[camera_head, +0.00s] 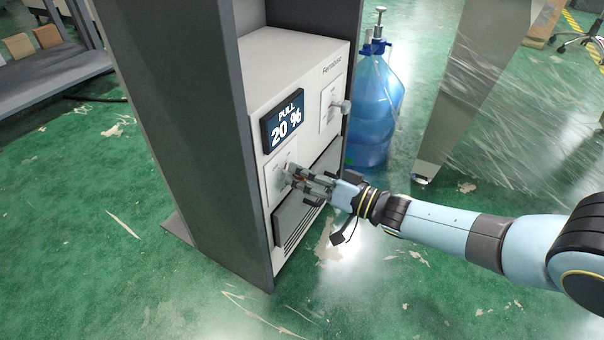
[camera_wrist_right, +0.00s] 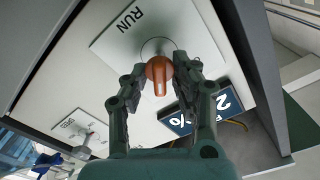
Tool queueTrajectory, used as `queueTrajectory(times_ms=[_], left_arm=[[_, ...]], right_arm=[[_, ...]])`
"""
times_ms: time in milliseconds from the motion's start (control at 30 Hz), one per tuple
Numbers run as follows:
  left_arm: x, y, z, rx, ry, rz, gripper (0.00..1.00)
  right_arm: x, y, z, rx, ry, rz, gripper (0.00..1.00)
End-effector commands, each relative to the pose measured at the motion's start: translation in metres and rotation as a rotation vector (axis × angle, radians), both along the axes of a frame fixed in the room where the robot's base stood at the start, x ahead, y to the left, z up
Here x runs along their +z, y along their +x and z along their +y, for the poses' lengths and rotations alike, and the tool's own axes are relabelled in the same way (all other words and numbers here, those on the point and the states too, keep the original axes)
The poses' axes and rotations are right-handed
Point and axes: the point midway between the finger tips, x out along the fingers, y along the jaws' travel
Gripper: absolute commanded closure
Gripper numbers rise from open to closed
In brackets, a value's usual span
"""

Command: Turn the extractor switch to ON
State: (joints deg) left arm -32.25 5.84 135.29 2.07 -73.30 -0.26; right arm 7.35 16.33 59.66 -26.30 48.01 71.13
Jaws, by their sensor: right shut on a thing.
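The orange switch knob (camera_wrist_right: 160,74) sits on a white plate (camera_wrist_right: 116,38) marked RUN, seen in the right wrist view. In the head view this plate (camera_head: 270,178) is on the front of a white machine (camera_head: 290,62), below its display. My right gripper (camera_head: 294,174) reaches in from the right to the plate. It is shut on the orange knob, with a fingertip on either side in the wrist view. The knob is mostly hidden by the fingers in the head view. I cannot clearly read which marking it points to. My left gripper is not in view.
The display (camera_head: 283,119) reads PULL 20 %. A second plate with a grey lever (camera_head: 341,106) is at the machine's upper right. A dark grey cabinet wall (camera_head: 178,110) closes the left side. A blue water jug (camera_head: 374,112) stands right of the machine. Green floor is open in front.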

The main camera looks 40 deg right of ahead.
Motion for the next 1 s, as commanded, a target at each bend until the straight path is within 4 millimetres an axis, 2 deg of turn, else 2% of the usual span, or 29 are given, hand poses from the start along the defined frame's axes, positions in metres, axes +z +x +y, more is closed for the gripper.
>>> queueTrajectory(times_ms=[367,400,433,767,867,1000], left_arm=[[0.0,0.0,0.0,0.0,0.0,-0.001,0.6],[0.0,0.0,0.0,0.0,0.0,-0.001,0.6],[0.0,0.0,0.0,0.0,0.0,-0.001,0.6],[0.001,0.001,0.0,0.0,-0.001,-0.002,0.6],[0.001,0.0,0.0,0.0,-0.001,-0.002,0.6],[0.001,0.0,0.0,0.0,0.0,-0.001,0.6]], right_arm=[[-0.002,-0.002,-0.001,-0.001,0.003,0.006,1.0],[-0.002,-0.002,-0.001,-0.001,0.003,0.006,0.68],[-0.002,-0.002,0.0,-0.001,0.003,0.006,0.65],[-0.001,-0.006,-0.002,0.0,0.003,0.004,0.65],[-0.002,-0.018,-0.007,0.001,0.001,0.005,0.65],[-0.002,-0.047,-0.019,0.0,0.001,0.007,0.65]])
